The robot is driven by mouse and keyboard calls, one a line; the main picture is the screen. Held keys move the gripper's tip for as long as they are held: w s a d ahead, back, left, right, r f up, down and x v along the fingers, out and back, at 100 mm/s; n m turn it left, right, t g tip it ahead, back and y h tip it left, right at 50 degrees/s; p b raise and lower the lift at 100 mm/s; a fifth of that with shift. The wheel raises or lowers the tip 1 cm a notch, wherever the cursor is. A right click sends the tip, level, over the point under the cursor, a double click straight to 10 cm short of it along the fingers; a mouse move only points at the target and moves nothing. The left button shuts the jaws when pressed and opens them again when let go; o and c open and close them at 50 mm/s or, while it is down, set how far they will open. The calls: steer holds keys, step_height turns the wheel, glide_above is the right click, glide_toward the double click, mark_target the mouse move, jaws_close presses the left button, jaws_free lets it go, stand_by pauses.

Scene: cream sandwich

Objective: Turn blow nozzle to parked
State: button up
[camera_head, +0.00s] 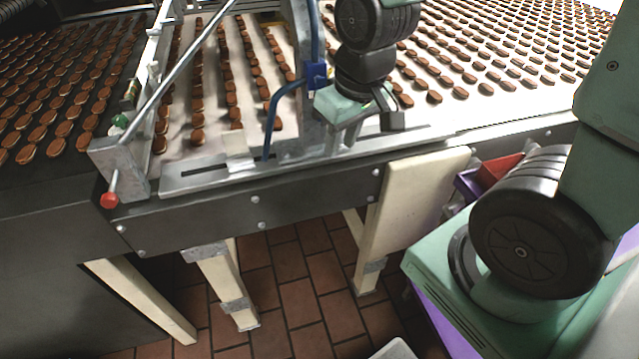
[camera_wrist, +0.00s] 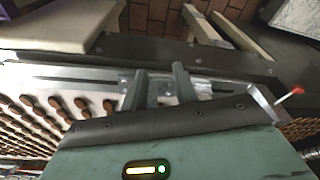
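The blow nozzle appears to be the thin blue pipe (camera_head: 271,122) in the head view. It bends out from a blue block (camera_head: 318,75) on an upright metal post and hangs down over the near rail of the conveyor. My gripper (camera_head: 371,128) is to the right of the pipe and block, above the near rail, apart from the pipe. In the wrist view my gripper (camera_wrist: 158,88) shows two dark fingers spread apart, with only rail metal visible between them. I cannot make out the blue pipe in the wrist view.
Rows of brown cookies ride on the pale belt (camera_head: 215,60) behind the rail. A red-knobbed lever (camera_head: 109,199) sticks out at the left corner and shows in the wrist view (camera_wrist: 297,90). A cream panel (camera_head: 412,200) hangs below the rail.

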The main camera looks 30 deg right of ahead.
steer(key=s+a+f+n+g+b, duration=0.1)
steer(key=s+a+f+n+b, duration=0.1)
steer(key=a, duration=0.5)
steer(key=shift+s+f+n+b, duration=0.3)
steer(key=shift+s+f+b, duration=0.15)
steer(key=shift+s, duration=0.35)
steer(key=shift+w+d+r, duration=0.1)
steer(key=shift+w+d, duration=0.1)
steer(key=shift+d, duration=0.05)
jaws_close()
steer(key=w+d+r+m+t+y+b, duration=0.1)
steer(key=w+d+r+m+t, duration=0.2)
steer(key=d+m, duration=0.4)
steer(key=w+d+r+m+t, duration=0.2)
steer(key=w+d+r+m, duration=0.3)
steer(key=d, duration=0.4)
steer(key=w+d+r+m+t+y+b, duration=0.1)
steer(key=w+d+r+m+t, duration=0.15)
steer(key=d+m, duration=0.5)
steer(key=w+r+x, duration=0.1)
steer(key=x, duration=1.1)
steer(key=shift+w+d+g, duration=0.2)
steer(key=shift+w+g, duration=0.05)
steer(key=shift+g, duration=0.1)
